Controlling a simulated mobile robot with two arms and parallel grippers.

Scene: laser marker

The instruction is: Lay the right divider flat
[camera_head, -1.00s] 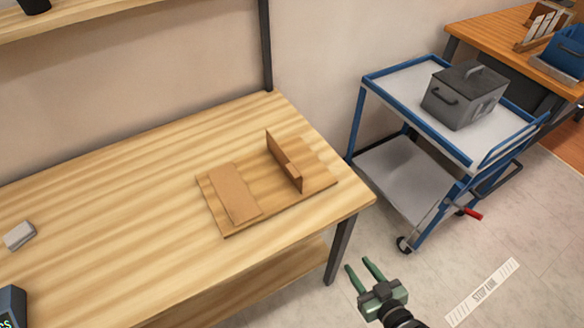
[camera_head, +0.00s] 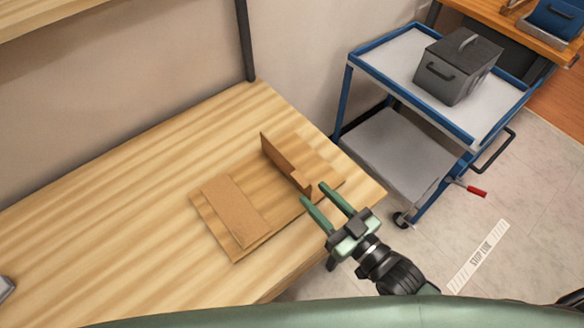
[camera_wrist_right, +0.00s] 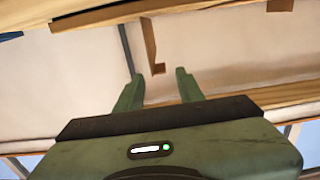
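The right divider (camera_head: 282,162) is a thin brown panel standing upright on a brown base board (camera_head: 203,205), with a notch at its near end. The left divider (camera_head: 236,210) lies flat on the same board. My right gripper (camera_head: 314,192) is open at the divider's near end. In the right wrist view, the upright divider (camera_wrist_right: 149,42) shows beyond the gap between the open fingers (camera_wrist_right: 158,84). Nothing is seen held, and I cannot tell if a finger touches the divider. My left gripper is not in view.
The board lies on a wooden table (camera_head: 110,200) near its right end, with clear tabletop to the left. A blue-framed cart (camera_head: 395,60) with a grey lidded box (camera_head: 455,72) stands to the right. A shelf (camera_head: 60,15) hangs above.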

